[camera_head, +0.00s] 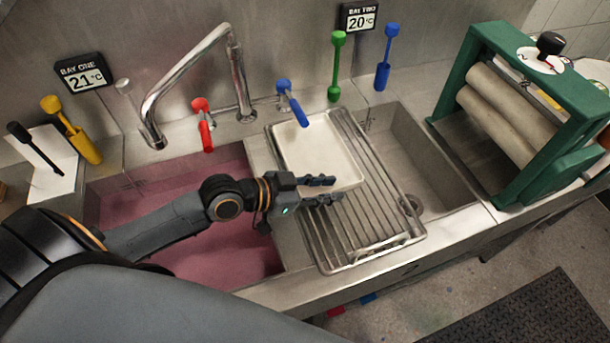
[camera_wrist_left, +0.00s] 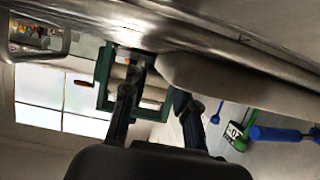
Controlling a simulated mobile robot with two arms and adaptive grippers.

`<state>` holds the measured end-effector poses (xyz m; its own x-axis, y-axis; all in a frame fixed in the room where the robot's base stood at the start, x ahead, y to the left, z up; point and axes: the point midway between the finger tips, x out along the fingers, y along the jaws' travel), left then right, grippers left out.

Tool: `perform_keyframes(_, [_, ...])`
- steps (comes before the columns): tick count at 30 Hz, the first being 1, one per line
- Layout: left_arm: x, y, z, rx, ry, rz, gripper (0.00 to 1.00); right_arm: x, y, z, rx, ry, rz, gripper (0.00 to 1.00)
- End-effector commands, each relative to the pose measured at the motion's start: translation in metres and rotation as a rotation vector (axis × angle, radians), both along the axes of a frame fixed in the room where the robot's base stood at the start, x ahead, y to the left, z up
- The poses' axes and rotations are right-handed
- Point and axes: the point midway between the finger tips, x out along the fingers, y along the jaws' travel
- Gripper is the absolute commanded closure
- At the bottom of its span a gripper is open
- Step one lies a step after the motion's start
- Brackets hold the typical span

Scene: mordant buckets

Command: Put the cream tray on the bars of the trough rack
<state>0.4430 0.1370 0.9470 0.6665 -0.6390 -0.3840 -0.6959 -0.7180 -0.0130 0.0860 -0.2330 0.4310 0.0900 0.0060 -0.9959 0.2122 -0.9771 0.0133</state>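The cream tray (camera_head: 318,148) is a shallow pale rectangle in the head view. It overlaps the back-left part of the trough rack (camera_head: 372,180), whose steel bars show bare to its right and in front. I cannot tell whether its whole underside rests on the bars. My left gripper (camera_head: 336,189) is at the tray's front edge, over the rack, with its fingers apart and nothing seen between them. In the left wrist view the gripper (camera_wrist_left: 155,98) also shows open, beside a pale rounded shape that may be the tray. My right gripper is in neither view.
A pink-filled bay (camera_head: 215,245) lies under my left arm; an empty bay (camera_head: 430,165) lies right of the rack. A tap (camera_head: 240,75) and a blue-handled lever (camera_head: 292,103) stand behind. A green roller press (camera_head: 525,115) stands at right.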

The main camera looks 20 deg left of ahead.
Motion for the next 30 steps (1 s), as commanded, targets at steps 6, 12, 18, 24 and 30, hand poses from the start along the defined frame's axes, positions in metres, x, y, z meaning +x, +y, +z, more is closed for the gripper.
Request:
perform_keyframes(6, [-0.024,0.022,0.009,0.008,0.003,-0.002,0.72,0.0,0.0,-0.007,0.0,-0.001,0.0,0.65])
perform_keyframes(12, [-0.044,0.041,0.022,0.007,0.005,-0.002,0.72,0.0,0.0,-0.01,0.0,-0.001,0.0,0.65])
perform_keyframes(18, [-0.058,0.054,0.031,0.004,0.005,-0.006,0.72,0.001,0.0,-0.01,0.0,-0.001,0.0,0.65])
perform_keyframes(24, [-0.068,0.066,0.038,0.004,0.005,0.001,0.72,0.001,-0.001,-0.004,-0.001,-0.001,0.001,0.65])
perform_keyframes(30, [-0.074,0.071,0.042,0.003,0.003,-0.001,0.72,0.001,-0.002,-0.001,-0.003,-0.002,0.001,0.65])
